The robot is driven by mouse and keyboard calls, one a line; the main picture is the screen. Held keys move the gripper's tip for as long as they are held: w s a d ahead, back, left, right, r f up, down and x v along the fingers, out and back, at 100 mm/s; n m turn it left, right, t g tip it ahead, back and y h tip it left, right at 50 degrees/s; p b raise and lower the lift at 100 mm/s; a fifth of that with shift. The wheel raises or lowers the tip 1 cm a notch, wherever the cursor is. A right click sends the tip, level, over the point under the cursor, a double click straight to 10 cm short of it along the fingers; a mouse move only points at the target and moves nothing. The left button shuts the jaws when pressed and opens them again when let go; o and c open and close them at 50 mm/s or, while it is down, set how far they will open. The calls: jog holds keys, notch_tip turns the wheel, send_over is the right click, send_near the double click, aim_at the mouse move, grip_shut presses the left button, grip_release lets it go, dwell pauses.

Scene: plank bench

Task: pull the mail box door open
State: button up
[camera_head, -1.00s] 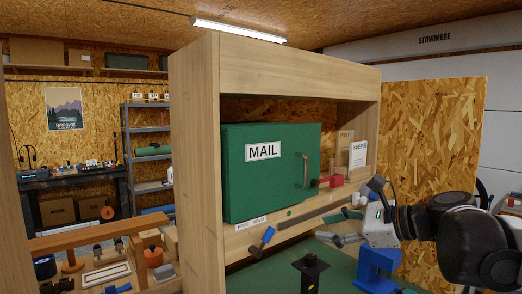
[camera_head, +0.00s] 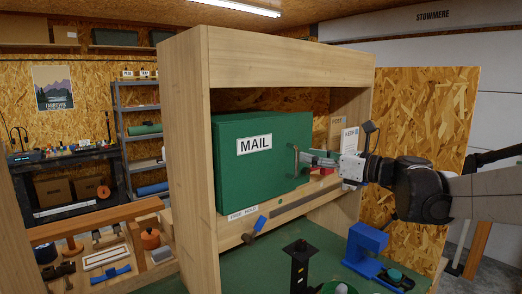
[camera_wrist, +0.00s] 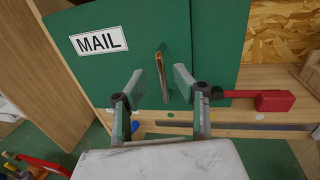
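The green mail box (camera_head: 230,170) stands on the shelf of the wooden frame, with a white MAIL label (camera_head: 254,145) on its door. The door (camera_wrist: 110,65) looks closed. Its upright metal handle (camera_wrist: 163,75) is on the right side of the door and also shows in the head view (camera_head: 295,161). My gripper (camera_wrist: 158,82) is open, with one finger on each side of the handle in the wrist view. In the head view my gripper (camera_head: 308,158) is right at the handle. I cannot tell whether the fingers touch it.
A red block (camera_wrist: 275,100) with a red flag arm sits right of the box. Below are a blue stand (camera_head: 366,245) and a black post (camera_head: 299,262) on the green bench top.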

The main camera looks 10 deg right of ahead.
aim_at(297, 153)
jog(key=shift+p+x, duration=0.4)
jog(key=shift+x, duration=2.1)
jog(key=shift+c, duration=0.5)
grip_shut()
